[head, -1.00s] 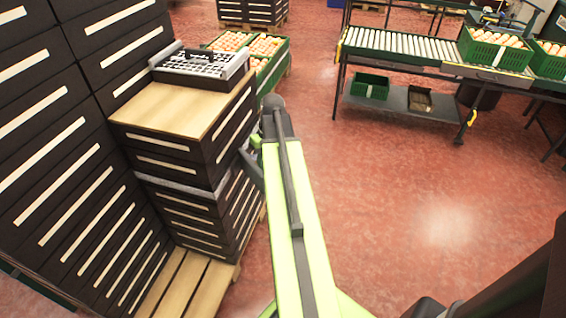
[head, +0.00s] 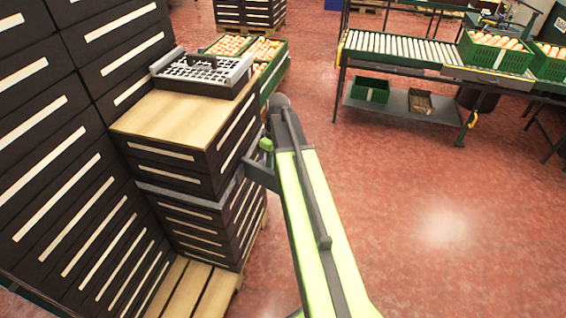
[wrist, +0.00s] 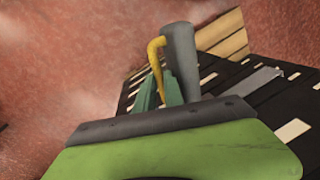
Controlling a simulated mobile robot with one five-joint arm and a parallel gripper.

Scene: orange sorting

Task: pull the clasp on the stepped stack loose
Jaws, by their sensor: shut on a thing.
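The stepped stack (head: 180,165) of black crates with pale label strips stands at the left in the head view, with a bare wooden top. A grey strap (head: 175,195) runs around it below the upper crates. The strap also shows in the wrist view (wrist: 252,82). My gripper (wrist: 160,88) has teal fingers, shut on a bent yellow piece that appears to be the clasp (wrist: 156,52). A grey cylinder stands close beside it. In the head view my gripper is beside the stack's right face, mostly hidden by my arm. Whether the clasp still touches the strap is unclear.
A grey perforated tray (head: 205,72) sits on the stack's back step. A taller crate wall (head: 60,150) rises at the left. Green crates of oranges (head: 265,50) stand behind. A roller conveyor (head: 400,47) is at the back right. The red floor (head: 430,190) at right is clear.

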